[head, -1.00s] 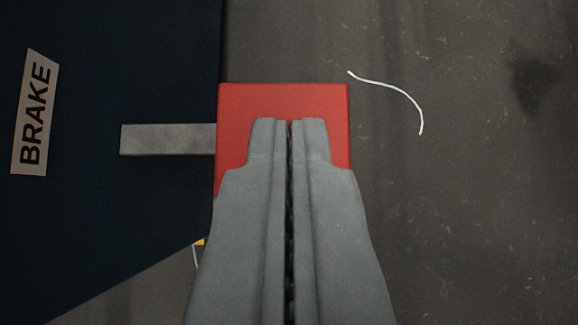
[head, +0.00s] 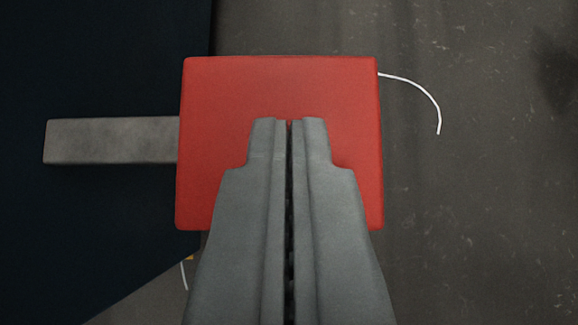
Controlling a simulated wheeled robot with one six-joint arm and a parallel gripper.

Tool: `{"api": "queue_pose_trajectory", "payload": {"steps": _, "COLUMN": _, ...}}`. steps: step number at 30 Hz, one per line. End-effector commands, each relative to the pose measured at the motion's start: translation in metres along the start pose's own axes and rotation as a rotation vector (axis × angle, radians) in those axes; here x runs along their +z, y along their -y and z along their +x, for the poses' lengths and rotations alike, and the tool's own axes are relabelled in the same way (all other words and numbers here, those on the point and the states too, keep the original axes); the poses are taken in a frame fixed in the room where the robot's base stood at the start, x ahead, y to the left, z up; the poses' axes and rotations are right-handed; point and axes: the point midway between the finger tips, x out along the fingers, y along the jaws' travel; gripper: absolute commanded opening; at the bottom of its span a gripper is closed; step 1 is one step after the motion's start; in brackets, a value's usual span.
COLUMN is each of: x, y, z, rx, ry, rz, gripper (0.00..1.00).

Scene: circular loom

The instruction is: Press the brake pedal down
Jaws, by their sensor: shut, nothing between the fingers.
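The brake pedal is a red square pad (head: 230,95) in the middle of the head view. A grey metal lever (head: 110,140) runs from its left edge to the dark machine body. My gripper (head: 289,122) is shut and empty, its fingers pointing at the pad and overlapping its middle and lower part in the picture. I cannot tell whether the fingertips touch the pad. The fingers hide part of the pad's lower half.
The dark blue machine panel (head: 90,235) fills the left side. The grey floor (head: 480,220) lies open to the right, with a thin white thread (head: 425,92) near the pad's right edge. Another bit of thread (head: 184,275) shows at the lower left.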

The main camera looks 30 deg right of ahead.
Motion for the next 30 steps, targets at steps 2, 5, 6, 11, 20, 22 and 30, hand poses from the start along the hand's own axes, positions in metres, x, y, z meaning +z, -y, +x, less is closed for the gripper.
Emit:
{"api": "queue_pose_trajectory", "payload": {"steps": 2, "x": 0.001, "y": -0.002, "z": 0.001, "rx": -0.009, "ry": 0.0, "rz": 0.011, "gripper": 0.0}}
{"api": "queue_pose_trajectory", "payload": {"steps": 5, "x": 0.004, "y": -0.003, "z": 0.004, "rx": -0.037, "ry": 0.0, "rz": 0.039, "gripper": 0.0}}
{"api": "queue_pose_trajectory", "payload": {"steps": 6, "x": 0.006, "y": -0.004, "z": 0.006, "rx": -0.052, "ry": 0.0, "rz": 0.054, "gripper": 0.0}}
{"api": "queue_pose_trajectory", "payload": {"steps": 11, "x": 0.013, "y": -0.006, "z": 0.012, "rx": -0.113, "ry": 0.002, "rz": 0.116, "gripper": 0.0}}
{"api": "queue_pose_trajectory", "payload": {"steps": 20, "x": 0.029, "y": -0.007, "z": 0.028, "rx": -0.15, "ry": 0.002, "rz": 0.151, "gripper": 0.0}}
{"api": "queue_pose_trajectory", "payload": {"steps": 22, "x": 0.03, "y": -0.007, "z": 0.029, "rx": -0.15, "ry": 0.002, "rz": 0.15, "gripper": 0.0}}
{"api": "queue_pose_trajectory", "payload": {"steps": 30, "x": 0.032, "y": -0.007, "z": 0.031, "rx": -0.149, "ry": 0.004, "rz": 0.15, "gripper": 0.0}}
